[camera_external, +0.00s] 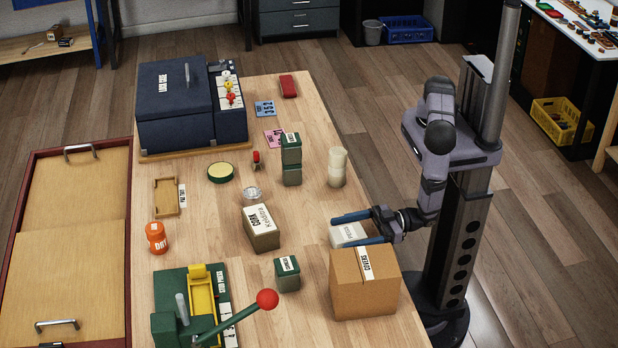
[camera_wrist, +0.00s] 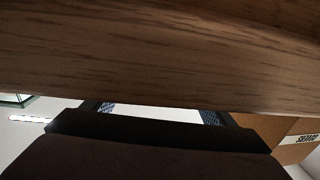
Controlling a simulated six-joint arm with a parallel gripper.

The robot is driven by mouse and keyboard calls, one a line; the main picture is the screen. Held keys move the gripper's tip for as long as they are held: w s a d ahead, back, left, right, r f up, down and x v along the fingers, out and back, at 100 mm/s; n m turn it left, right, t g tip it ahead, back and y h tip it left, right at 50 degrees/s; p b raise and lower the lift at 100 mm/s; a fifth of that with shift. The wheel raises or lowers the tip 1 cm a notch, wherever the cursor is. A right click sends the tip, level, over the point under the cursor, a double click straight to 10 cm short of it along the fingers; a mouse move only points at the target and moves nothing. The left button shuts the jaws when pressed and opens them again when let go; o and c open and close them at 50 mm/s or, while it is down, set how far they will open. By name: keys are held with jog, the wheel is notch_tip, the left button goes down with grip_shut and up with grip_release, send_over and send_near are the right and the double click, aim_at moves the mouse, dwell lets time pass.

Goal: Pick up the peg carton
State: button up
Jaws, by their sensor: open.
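The peg carton (camera_external: 348,235) is a small white box with a label on its top. It sits on the table in the external view, near the right edge. My gripper (camera_external: 334,230) reaches in from the right with its two blue fingers spread. One finger lies along the far side of the carton and the other along the near side. I cannot tell whether either finger touches it. In the wrist view my gripper's fingers (camera_wrist: 158,112) show only as patterned bits beyond a dark body, and I cannot make out the carton clearly there.
A brown cardboard box (camera_external: 350,290) stands close in front of my gripper. A labelled brown box (camera_external: 262,235) is to the left, and a small green box (camera_external: 287,275) in front.

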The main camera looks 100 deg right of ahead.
aim_at(348, 232)
jog(key=shift+c, duration=0.3)
jog(key=c, duration=1.1)
jog(key=shift+c, duration=0.2)
jog(key=shift+r, duration=0.1)
jog(key=shift+r+b, duration=0.55)
jog(key=shift+r, duration=4.35)
